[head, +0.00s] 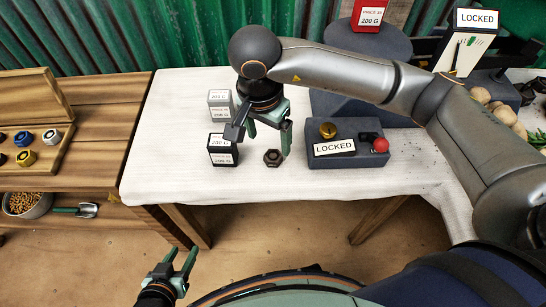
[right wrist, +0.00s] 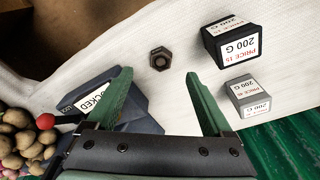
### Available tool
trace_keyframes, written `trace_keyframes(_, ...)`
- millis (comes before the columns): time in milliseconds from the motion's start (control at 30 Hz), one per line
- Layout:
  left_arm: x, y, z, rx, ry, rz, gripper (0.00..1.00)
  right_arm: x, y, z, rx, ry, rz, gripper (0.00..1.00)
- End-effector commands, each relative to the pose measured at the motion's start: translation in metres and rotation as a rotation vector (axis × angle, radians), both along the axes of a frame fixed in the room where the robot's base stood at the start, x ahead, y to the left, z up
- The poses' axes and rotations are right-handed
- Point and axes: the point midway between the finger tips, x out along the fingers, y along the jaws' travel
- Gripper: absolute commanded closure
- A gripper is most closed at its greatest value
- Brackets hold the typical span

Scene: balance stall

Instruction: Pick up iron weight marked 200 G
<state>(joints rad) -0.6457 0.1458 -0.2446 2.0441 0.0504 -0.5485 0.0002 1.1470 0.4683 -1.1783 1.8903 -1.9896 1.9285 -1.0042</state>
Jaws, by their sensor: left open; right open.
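Three blocks carry 200 G labels. A black block (head: 222,160) stands near the table's front left, and shows in the right wrist view (right wrist: 208,44). A smaller grey block (head: 220,96) stands behind it, also in the right wrist view (right wrist: 237,99). A red block (head: 357,12) sits on the dark scale at the back. I cannot tell for sure which is iron. A dark hexagonal nut-like piece (head: 273,157) lies right of the black block. My right gripper (head: 268,143) is open and empty above the table, near this piece. My left gripper (head: 180,265) is open, low before the table.
A dark box (head: 372,160) with a LOCKED label, brass knob and red ball stands on the white cloth (head: 165,130). Another LOCKED sign (head: 478,20) stands at the back right, near potatoes (head: 500,110). A wooden tray (head: 62,135) of coloured nuts is at left.

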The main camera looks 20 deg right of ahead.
Motion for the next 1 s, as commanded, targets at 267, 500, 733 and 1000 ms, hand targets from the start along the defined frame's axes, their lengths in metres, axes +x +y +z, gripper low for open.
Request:
trace_keyframes(267, 0.0, 0.001, -0.002, 0.001, 0.0, 0.001, 0.5, 0.002, -0.003, -0.031, 0.003, 0.003, 0.001, 0.15)
trace_keyframes(500, 0.0, 0.001, -0.005, 0.001, 0.0, 0.001, 0.5, 0.012, -0.012, -0.061, 0.002, 0.007, -0.002, 0.15)
trace_keyframes(733, 0.0, 0.001, -0.006, 0.001, 0.0, 0.001, 0.5, 0.014, -0.014, -0.081, 0.003, 0.001, 0.001, 0.15)
trace_keyframes(1000, 0.0, 0.001, -0.005, 0.001, -0.002, 0.002, 0.5, 0.014, -0.013, -0.08, 0.003, 0.001, 0.001, 0.23)
